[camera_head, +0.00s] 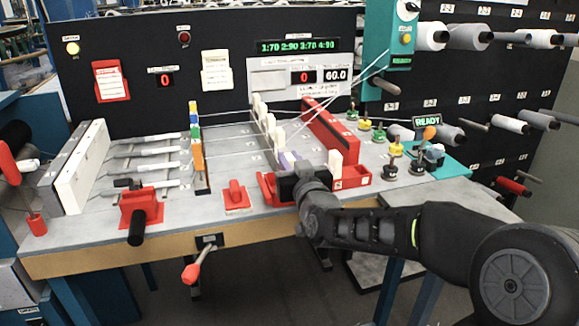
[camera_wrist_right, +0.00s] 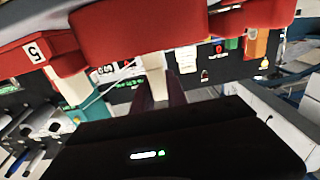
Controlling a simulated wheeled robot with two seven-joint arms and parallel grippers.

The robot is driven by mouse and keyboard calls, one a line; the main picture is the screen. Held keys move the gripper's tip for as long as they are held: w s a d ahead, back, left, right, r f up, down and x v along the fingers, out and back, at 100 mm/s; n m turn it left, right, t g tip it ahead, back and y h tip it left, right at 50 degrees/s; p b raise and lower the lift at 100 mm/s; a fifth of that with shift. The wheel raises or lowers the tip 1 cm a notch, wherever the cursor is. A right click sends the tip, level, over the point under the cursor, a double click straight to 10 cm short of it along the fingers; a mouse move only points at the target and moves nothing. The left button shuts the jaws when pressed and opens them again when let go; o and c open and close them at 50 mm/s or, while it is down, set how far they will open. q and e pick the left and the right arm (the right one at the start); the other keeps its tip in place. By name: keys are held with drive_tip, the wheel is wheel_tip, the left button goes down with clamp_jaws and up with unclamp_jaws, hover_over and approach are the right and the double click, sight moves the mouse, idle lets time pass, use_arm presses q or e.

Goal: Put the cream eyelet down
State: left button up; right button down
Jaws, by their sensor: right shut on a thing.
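My right gripper (camera_head: 288,168) reaches in from the right to the red holder at the table's front edge. In the right wrist view its two dark fingers (camera_wrist_right: 160,95) are shut on a cream eyelet (camera_wrist_right: 154,80), which shows as a pale block between and beyond the tips. In the head view the gripper largely hides it, and I cannot tell whether it touches a support. Another cream piece (camera_head: 335,160) stands upright at the red holder (camera_head: 352,177), right of the gripper. Several cream eyelets (camera_head: 263,116) stand in a row behind, with white threads near them. My left gripper is not in view.
A long red bar (camera_head: 331,130) lies behind the gripper. Yellow and green-based pegs (camera_head: 379,133) stand to the right. A red block (camera_head: 236,196), a red clamp with a black handle (camera_head: 140,210) and a blue-orange post (camera_head: 196,150) are to the left. Bare grey tabletop shows between them.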

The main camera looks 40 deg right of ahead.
drive_tip(key=shift+f, duration=0.6)
drive_tip(key=shift+f, duration=0.15)
drive_tip(key=c, duration=1.3)
unclamp_jaws()
drive_tip(key=shift+c, duration=0.2)
